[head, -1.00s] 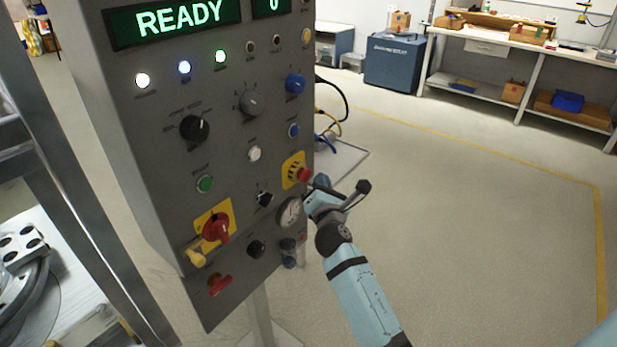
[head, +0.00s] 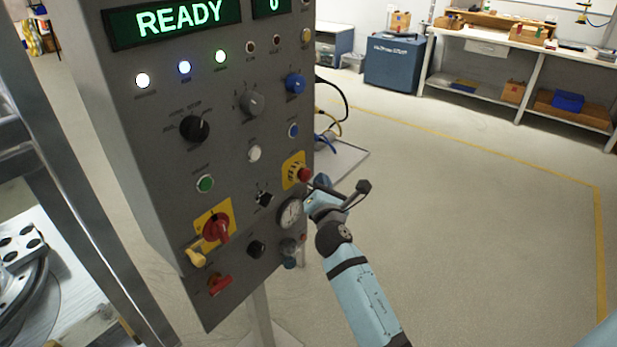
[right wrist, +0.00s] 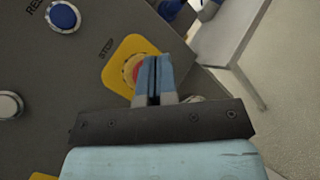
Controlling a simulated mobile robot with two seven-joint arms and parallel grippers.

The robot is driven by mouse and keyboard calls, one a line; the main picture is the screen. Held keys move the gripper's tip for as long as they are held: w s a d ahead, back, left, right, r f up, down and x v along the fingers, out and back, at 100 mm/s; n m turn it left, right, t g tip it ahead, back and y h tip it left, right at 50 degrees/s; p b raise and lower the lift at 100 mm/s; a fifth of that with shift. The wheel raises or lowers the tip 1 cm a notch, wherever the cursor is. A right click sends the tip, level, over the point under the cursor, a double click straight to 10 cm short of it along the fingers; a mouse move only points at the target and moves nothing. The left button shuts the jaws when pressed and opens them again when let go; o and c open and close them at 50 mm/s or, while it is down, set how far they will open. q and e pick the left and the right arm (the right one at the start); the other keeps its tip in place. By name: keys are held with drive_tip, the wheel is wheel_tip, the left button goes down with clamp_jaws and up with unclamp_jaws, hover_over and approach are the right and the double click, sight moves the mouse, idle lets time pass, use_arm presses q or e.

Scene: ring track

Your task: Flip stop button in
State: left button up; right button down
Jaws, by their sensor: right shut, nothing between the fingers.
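The stop button is a red knob (head: 304,174) on a yellow plate (head: 289,171) at the right edge of the grey control panel (head: 228,150). In the right wrist view the red button (right wrist: 135,73) sits on its yellow plate (right wrist: 118,76) beside the label STOP. My right gripper (head: 313,188) is shut and empty, right beside the button. In the right wrist view its closed fingertips (right wrist: 157,60) cover the button's right part. I cannot tell whether they touch it. My left gripper is not in view.
A red rotary handle (head: 216,227) on yellow, a round gauge (head: 291,213) and several knobs and buttons are on the panel. A blue button (right wrist: 63,16) is near the stop button. The screen (head: 178,19) reads READY. The floor to the right is clear.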

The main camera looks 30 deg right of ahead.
drive_tip(key=shift+w, duration=0.1)
drive_tip(key=shift+w+a, duration=0.2)
drive_tip(key=shift+w, duration=0.15)
drive_tip(key=shift+w, duration=0.1)
idle(0.6)
drive_tip(key=shift+w+a, duration=0.2)
drive_tip(key=shift+w, duration=0.15)
idle(0.3)
drive_tip(key=shift+s, duration=0.1)
drive_tip(key=shift+s+d, duration=0.35)
drive_tip(key=shift+s, duration=0.4)
